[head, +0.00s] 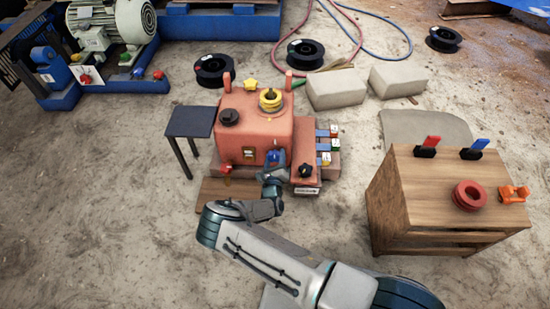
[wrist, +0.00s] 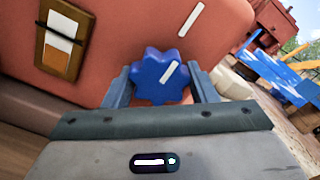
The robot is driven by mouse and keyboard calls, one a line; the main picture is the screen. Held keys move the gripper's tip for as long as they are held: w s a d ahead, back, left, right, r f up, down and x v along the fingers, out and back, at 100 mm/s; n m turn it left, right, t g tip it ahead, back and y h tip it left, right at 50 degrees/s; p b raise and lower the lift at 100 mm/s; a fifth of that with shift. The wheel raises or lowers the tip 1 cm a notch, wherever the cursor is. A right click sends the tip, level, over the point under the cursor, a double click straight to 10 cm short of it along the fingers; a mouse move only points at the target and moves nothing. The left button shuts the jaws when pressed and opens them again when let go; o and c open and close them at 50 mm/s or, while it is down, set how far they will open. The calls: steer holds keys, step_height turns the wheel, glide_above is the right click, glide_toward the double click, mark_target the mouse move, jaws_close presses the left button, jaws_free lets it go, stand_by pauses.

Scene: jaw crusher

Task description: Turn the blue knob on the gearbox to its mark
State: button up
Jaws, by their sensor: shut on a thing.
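The gearbox (head: 247,122) is a salmon-red housing in the middle of the head view; its front face fills the upper part of the wrist view (wrist: 110,40). The blue knob (wrist: 158,75) is lobed and sits on that face, with a white line on it slanting up to the right. A white mark (wrist: 190,19) is painted on the housing above and right of the knob, also slanting. My gripper (wrist: 161,84) is shut on the knob, one finger at each side. In the head view my gripper (head: 273,172) partly hides the knob.
A sight glass (wrist: 62,40) is left of the knob. A block with a black star knob (head: 305,172) and several small switches stand right of the gearbox. A small dark table (head: 190,122) is at its left. A wooden cabinet (head: 415,195) stands at the right.

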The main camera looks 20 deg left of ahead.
steer(key=shift+s, duration=0.1)
steer(key=o, duration=1)
steer(key=p+v, duration=0.4)
steer(key=v, duration=0.9)
steer(key=shift+s+f+p, duration=0.1)
steer(key=shift+s+p, duration=0.2)
steer(key=shift+s, duration=0.1)
